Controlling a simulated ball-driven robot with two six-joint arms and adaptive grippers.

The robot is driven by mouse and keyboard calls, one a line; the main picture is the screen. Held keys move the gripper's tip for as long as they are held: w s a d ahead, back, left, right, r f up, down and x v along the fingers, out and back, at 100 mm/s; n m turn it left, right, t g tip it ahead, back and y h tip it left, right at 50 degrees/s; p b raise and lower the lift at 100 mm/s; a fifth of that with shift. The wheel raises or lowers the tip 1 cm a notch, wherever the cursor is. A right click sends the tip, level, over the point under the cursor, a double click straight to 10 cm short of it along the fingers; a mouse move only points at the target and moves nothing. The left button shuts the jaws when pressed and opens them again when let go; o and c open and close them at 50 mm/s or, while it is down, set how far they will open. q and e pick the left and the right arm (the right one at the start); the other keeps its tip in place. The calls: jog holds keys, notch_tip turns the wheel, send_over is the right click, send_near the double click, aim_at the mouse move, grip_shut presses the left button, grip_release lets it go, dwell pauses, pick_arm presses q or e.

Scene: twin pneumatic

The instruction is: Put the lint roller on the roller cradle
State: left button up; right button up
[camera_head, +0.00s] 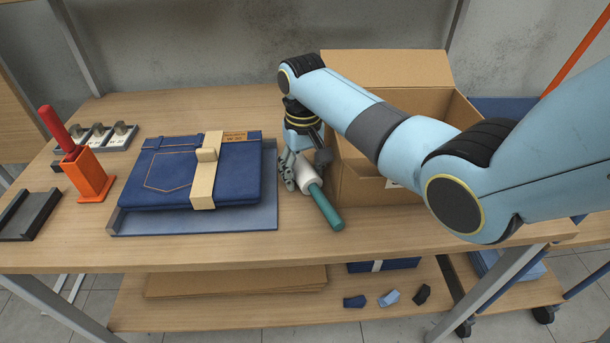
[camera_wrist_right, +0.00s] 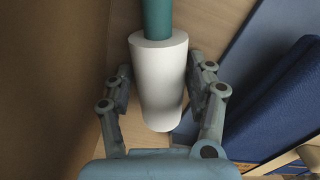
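The lint roller (camera_head: 324,204) has a white roll and a teal handle. It is at the right of the worktop, between the blue tray and the cardboard box, handle towards the front edge. My right gripper (camera_head: 303,176) is around the white roll. In the right wrist view the roll (camera_wrist_right: 158,85) sits between both fingers, which close in on its two sides. Whether the roller touches the table is unclear. A dark grey open holder (camera_head: 28,215) at the far left looks like the roller cradle and is empty. My left gripper is not in view.
Folded jeans with a paper band (camera_head: 168,172) lie on the blue tray (camera_head: 190,222). The open cardboard box (camera_head: 360,187) stands right beside my right gripper. An orange holder (camera_head: 90,177) with a red stick stands near the cradle. Metal-topped pieces (camera_head: 98,135) stand behind.

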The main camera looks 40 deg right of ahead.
grip_shut()
